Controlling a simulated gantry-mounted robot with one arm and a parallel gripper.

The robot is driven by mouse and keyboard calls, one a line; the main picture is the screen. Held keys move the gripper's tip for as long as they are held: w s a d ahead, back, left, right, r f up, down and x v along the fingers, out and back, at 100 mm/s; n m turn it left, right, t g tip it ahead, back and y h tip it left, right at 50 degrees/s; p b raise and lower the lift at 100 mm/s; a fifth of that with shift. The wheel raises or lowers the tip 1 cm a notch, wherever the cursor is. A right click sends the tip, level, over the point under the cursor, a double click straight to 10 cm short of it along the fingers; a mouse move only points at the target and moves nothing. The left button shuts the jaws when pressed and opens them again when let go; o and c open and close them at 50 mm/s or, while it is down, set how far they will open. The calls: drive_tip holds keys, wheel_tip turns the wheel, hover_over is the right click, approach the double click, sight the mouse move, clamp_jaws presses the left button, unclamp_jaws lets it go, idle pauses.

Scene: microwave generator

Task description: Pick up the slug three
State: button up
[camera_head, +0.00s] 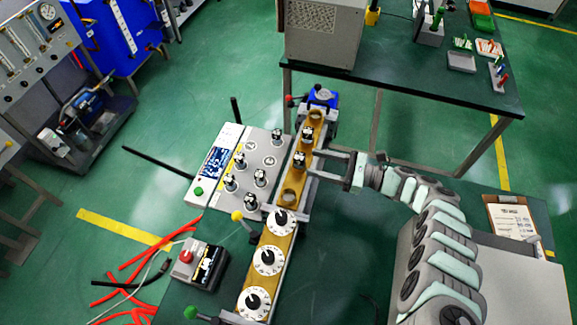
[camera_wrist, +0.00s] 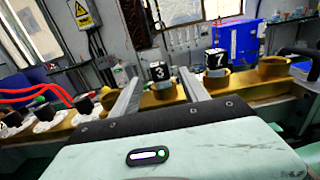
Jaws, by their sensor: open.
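Slug three (camera_wrist: 160,74), a black and white cube-like piece marked 3, stands upright in a round brass holder (camera_wrist: 163,90) in the wrist view. It also shows in the head view (camera_head: 299,158) on the long brass rail (camera_head: 285,217). My gripper (camera_head: 316,163) is open, its two fingers reaching in from the right at the slug's height. In the wrist view the fingers (camera_wrist: 160,80) show one on each side of slug three. I cannot tell whether either finger touches it. The slug's far side is hidden.
A slug marked 7 (camera_wrist: 216,60) stands close beside, just past the right finger. Empty holders (camera_head: 315,116) (camera_head: 290,197) sit at either side. White dials (camera_head: 268,260) line the rail's near end. A panel with several slugs (camera_head: 246,170) lies left; a dark table (camera_head: 440,85) stands behind.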

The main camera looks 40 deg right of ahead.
sight(305, 160)
drive_tip(key=x, duration=0.5)
drive_tip(key=shift+w+a, duration=0.15)
drive_tip(key=shift+w, duration=0.25)
clamp_jaws()
